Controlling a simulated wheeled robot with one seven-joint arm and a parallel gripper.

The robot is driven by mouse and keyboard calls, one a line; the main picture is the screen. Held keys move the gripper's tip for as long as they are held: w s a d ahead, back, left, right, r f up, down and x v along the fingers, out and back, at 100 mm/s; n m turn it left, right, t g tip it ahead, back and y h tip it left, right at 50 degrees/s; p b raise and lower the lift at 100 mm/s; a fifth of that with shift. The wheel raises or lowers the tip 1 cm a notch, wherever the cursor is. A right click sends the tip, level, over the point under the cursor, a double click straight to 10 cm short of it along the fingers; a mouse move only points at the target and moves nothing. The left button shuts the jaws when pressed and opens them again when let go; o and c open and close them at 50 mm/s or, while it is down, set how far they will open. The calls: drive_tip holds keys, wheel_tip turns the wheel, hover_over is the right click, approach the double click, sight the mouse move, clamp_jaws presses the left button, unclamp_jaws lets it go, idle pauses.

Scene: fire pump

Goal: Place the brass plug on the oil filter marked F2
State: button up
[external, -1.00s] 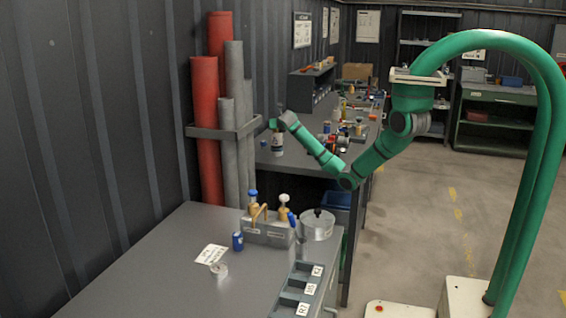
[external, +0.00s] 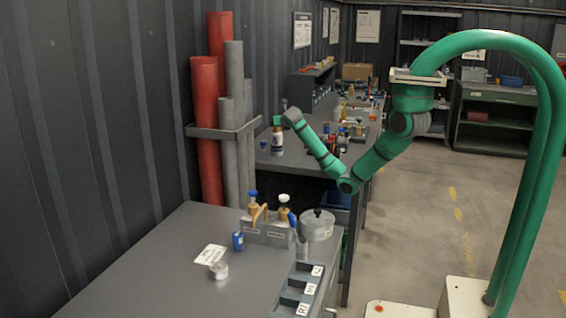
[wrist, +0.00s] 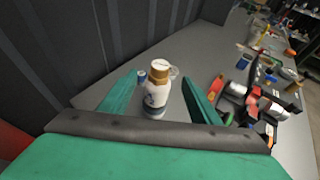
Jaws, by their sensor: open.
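A white cylinder with a dark mark and a dark base, which looks like an oil filter (wrist: 156,98), stands upright on the far bench. A brass-coloured piece (wrist: 159,76) with a pale top sits on it, apparently the brass plug. A pale ring sticks out at its right side. The mark is too small to read. In the external view the filter (external: 277,147) stands below my gripper (external: 278,121), with the brass-coloured band showing at its top. In the wrist view my gripper (wrist: 161,79) is open, its fingers to either side of the filter with gaps visible.
A small blue can (external: 264,144) stands just left of the filter. Several tools and bottles crowd the bench to the right (wrist: 260,95). The ribbed wall (wrist: 60,60) is close on the left. Bare bench top lies around the filter.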

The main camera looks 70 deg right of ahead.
drive_tip(key=shift+v, duration=1.5)
